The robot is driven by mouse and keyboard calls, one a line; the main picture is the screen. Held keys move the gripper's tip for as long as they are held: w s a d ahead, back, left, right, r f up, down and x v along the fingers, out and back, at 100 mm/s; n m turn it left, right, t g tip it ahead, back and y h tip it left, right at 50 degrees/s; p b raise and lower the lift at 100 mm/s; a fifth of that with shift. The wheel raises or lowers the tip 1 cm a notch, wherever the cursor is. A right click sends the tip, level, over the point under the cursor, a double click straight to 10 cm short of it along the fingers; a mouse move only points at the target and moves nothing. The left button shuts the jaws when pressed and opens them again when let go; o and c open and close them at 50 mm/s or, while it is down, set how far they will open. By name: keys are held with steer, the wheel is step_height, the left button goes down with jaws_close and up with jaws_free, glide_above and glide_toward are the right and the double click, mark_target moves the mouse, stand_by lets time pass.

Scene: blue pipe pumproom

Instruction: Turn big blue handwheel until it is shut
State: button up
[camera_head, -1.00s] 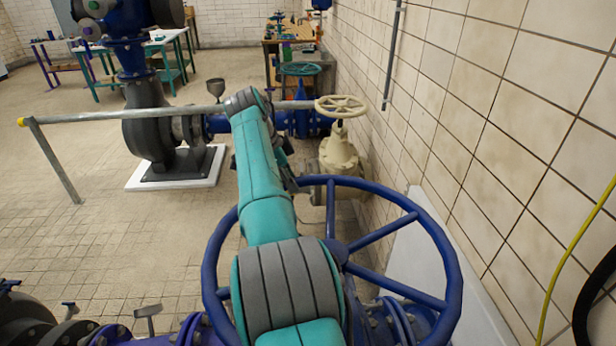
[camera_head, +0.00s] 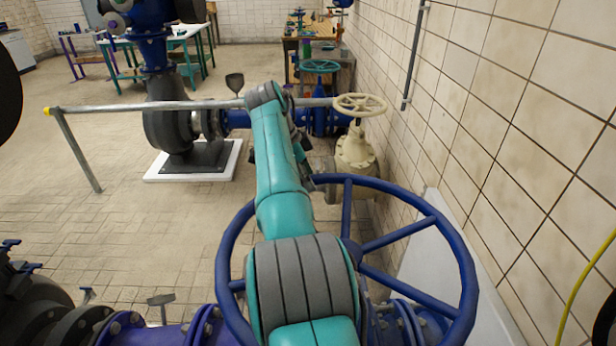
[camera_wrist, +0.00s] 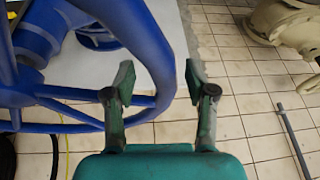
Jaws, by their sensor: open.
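The big blue handwheel (camera_head: 466,262) fills the lower middle of the head view, its rim and spokes in front of the right wall. My teal arm reaches over it and hides part of its left side and hub. In the wrist view my gripper (camera_wrist: 160,76) is open, with one finger on each side of the picture of the wheel's rim (camera_wrist: 152,52). The gripper is mostly hidden behind the arm in the head view.
A cream valve with a small handwheel (camera_head: 360,105) stands beyond the blue wheel, near the tiled wall. A grey railing (camera_head: 140,106) crosses behind my arm. Blue pipes and flanges (camera_head: 205,328) lie at the lower left.

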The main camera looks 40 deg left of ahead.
steer(key=v, duration=1.1)
steer(key=shift+r, duration=0.3)
